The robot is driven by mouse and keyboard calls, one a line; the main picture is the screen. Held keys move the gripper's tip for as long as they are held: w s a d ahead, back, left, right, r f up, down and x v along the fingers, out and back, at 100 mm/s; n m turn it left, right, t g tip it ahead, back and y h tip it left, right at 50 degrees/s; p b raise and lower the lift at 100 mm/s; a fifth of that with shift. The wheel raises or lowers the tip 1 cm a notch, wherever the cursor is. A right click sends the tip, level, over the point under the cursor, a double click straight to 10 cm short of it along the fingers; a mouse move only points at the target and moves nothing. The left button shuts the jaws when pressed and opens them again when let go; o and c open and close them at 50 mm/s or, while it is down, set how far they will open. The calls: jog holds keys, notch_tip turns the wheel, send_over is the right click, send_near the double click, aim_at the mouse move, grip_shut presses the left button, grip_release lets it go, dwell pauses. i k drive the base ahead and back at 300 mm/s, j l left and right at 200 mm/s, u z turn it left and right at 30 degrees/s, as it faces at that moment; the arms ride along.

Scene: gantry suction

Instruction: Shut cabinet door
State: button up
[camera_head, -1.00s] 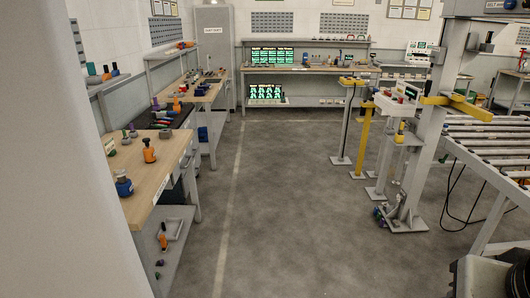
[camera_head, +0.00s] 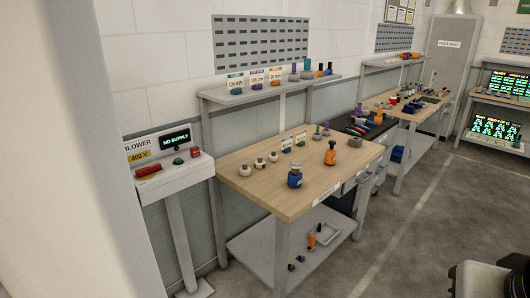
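I cannot make out an open cabinet door in this view. A tall grey cabinet-like unit (camera_head: 455,62) with a small label and a duct on top stands against the back wall at the upper right. Its front looks flat, and its lower part is partly hidden by a bench. My gripper is not in view. A dark part at the lower right corner appears to be mine, and a pale surface along the left edge keeps its place in the picture.
A blower control box (camera_head: 168,168) reading "NO SUPPLY" stands on a post at left. A wooden workbench (camera_head: 318,190) carries bottles and knobs, with a shelf above. Another bench (camera_head: 408,105) stands beyond. Open grey floor (camera_head: 430,225) lies at right.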

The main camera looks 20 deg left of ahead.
aim_at(72, 224)
jog(key=i+j+u, duration=0.15)
jog(key=u, duration=0.35)
jog(key=i+u, duration=0.65)
jog(key=u, duration=0.3)
jog(key=i+u, duration=0.1)
jog(key=u, duration=2)
jog(key=k+u, duration=0.25)
jog(key=k, duration=0.2)
jog(key=k+j+u, duration=0.15)
jog(key=k+u, duration=0.15)
jog(key=k, duration=0.2)
